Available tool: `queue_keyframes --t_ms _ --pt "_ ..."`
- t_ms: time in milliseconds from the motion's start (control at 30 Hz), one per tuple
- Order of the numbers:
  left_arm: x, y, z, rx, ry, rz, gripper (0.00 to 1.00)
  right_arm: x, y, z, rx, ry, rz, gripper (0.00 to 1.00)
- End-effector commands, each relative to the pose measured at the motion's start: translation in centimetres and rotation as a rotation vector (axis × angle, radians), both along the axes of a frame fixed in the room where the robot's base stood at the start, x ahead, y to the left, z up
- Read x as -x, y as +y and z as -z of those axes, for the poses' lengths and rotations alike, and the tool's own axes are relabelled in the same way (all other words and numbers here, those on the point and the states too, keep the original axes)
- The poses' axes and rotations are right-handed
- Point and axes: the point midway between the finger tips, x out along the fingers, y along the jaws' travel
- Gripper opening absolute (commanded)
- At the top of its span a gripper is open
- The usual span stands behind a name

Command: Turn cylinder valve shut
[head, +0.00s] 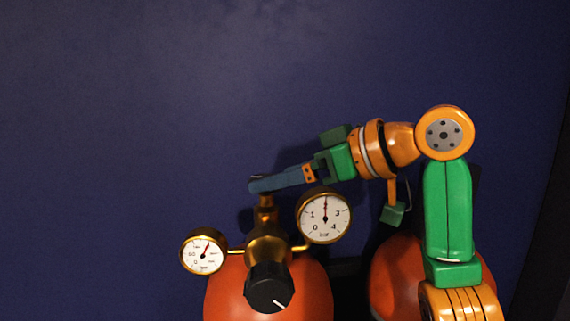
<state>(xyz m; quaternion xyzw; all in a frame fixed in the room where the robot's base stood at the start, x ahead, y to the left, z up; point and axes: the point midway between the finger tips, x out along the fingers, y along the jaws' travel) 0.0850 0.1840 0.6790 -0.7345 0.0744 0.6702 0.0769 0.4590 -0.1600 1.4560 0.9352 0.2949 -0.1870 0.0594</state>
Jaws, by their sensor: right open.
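An orange-red gas cylinder (222,291) stands at the lower middle of the head view. On top is a brass valve body (267,247) with a short stem (265,204) and a black knob (269,288) facing me, bearing a white mark. My right gripper (258,183) reaches in from the right, its blue fingers pointing left. The fingertips are at the top of the stem and cover whatever sits there. The jaws are open, seen nearly edge-on; I cannot tell whether they touch the valve. My left gripper is not in view.
A small gauge (204,251) is left of the valve and a larger gauge (325,216) is right of it, just below my right gripper. A second orange-red cylinder (395,279) stands at right, partly behind my arm. A dark blue wall (130,120) is behind.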

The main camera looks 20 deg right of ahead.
Motion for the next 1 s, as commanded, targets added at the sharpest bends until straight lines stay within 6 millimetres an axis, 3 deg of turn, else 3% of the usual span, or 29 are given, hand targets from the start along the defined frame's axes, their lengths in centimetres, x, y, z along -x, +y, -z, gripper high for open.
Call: queue_keyframes --t_ms 267,600,1000 --pt "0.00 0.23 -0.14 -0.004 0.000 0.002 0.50 -0.40 0.33 0.19 -0.002 -0.002 -0.001 0.97" --pt "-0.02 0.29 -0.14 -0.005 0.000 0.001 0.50 -0.37 0.31 0.14 -0.003 -0.003 -0.001 0.11" --pt "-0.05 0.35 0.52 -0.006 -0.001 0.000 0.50 -0.17 0.59 0.20 -0.002 -0.006 0.102 0.11"
